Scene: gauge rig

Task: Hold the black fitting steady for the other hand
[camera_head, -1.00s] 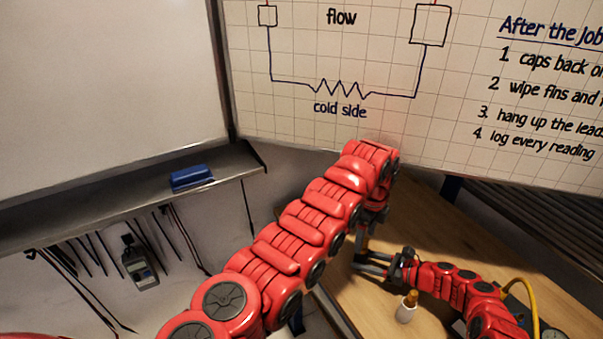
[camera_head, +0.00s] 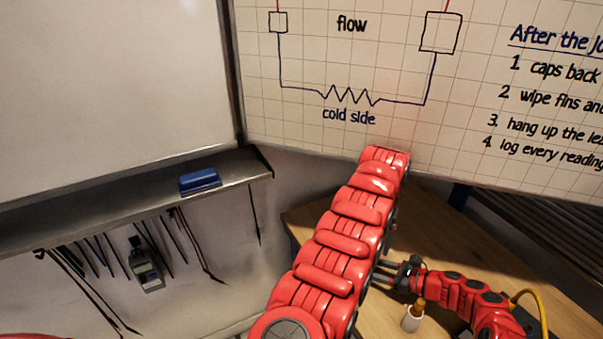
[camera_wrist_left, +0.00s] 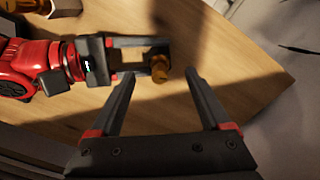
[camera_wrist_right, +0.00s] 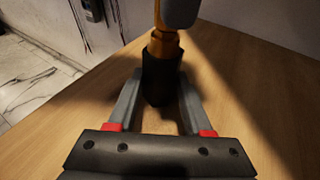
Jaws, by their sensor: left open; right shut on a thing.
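My right gripper (camera_wrist_right: 160,76) is shut on the black fitting (camera_wrist_right: 160,84), a dark cylinder standing between its fingers in the right wrist view. A brass piece (camera_wrist_right: 163,44) sits on top of it, with a rounded grey part above, cut off by the frame edge. In the left wrist view my right gripper (camera_wrist_left: 148,58) comes in from the left, and a brass piece (camera_wrist_left: 159,70) shows at its fingertips. My left gripper (camera_wrist_left: 160,74) is open and empty, its fingertips pointing toward that piece. In the head view my left arm hides the left gripper and the fitting.
The wooden table (camera_head: 440,226) lies under both grippers. A small white bottle with an orange top (camera_head: 411,319) stands near my right forearm. A yellow cable (camera_head: 537,305) runs beside it. A ledge with a blue eraser (camera_head: 200,181) and hanging leads are at left.

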